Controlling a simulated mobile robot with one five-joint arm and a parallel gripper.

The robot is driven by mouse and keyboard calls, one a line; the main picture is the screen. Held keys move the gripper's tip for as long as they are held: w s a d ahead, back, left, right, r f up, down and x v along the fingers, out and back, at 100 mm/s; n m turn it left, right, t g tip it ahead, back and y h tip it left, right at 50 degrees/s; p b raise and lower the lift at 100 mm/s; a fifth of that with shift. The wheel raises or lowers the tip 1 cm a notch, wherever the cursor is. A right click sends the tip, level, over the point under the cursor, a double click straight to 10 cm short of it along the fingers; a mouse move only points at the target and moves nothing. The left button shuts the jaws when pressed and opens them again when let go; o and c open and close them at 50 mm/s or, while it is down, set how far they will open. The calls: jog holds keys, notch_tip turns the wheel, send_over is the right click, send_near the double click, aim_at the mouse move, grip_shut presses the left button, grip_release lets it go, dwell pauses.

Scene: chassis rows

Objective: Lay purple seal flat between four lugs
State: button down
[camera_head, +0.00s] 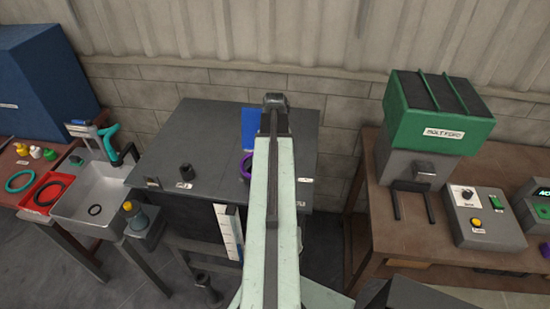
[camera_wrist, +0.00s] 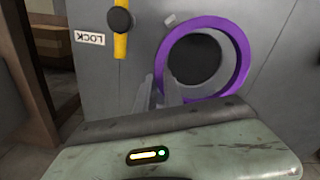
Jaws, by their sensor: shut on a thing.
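The purple seal (camera_wrist: 243,60) is a ring seen nearly face-on in the wrist view, with a dark round area inside its outline. My gripper (camera_wrist: 163,88) is shut on the ring's lower left edge. A small light-grey block (camera_wrist: 169,19), perhaps a lug, shows just off the ring's upper left; no other lugs can be made out. I cannot tell whether the seal touches the grey surface behind it. In the head view the seal (camera_head: 245,166) shows on the left of my arm, which hides the rest of it and the gripper.
A yellow lever (camera_wrist: 120,44) with a black knob stands left of the seal beside a LOCK label (camera_wrist: 90,38). The dark table (camera_head: 190,130) carries a blue panel (camera_head: 249,128) and a black cylinder (camera_head: 186,170). A red tray (camera_head: 36,204) holds another ring at far left.

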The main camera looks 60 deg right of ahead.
jog(key=shift+f+b, duration=1.35)
jog(key=shift+f, duration=0.15)
jog(key=c, duration=1.4)
grip_release()
jog(key=shift+r, duration=0.15)
notch_tip(320, 180, up, 8)
jog(key=p, duration=0.8)
jog(key=shift+f, duration=0.2)
